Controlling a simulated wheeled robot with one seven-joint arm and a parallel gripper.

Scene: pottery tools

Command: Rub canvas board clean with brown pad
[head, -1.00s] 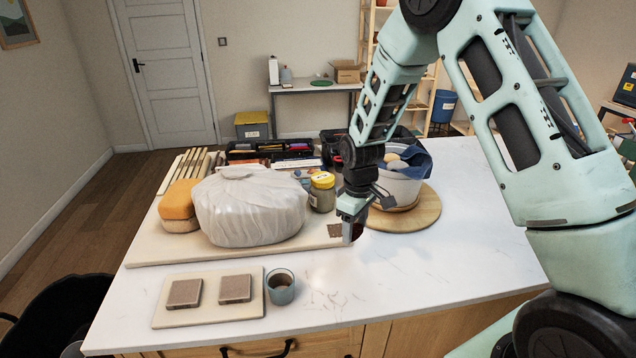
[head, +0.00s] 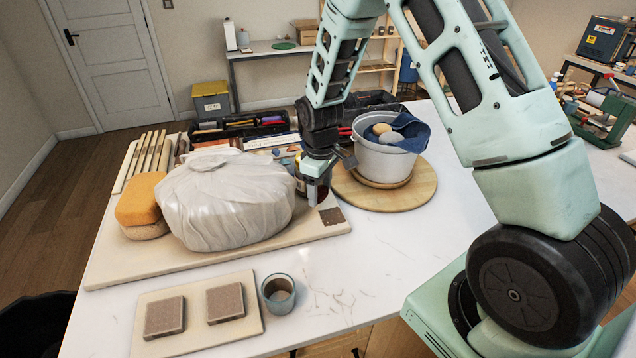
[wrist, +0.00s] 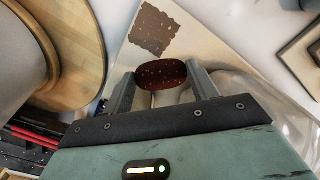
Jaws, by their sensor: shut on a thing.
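The beige canvas board (head: 110,270) lies on the white counter, and it also shows in the wrist view (wrist: 210,42). A speckled brown patch (head: 331,216) marks its right end and shows clearly in the wrist view (wrist: 151,30). My gripper (head: 317,192) is over the board's right part, just behind and left of the patch. It is shut on the dark reddish-brown pad (wrist: 161,74), which sits between both fingers (wrist: 160,82). The pad is beside the patch in the wrist view. I cannot tell whether it touches the board.
A plastic-wrapped lump (head: 225,200) and an orange sponge (head: 140,198) take up the board's left and middle. A grey bucket (head: 385,163) on a round wooden board (head: 425,185) stands close right. A cup (head: 278,293) is in front.

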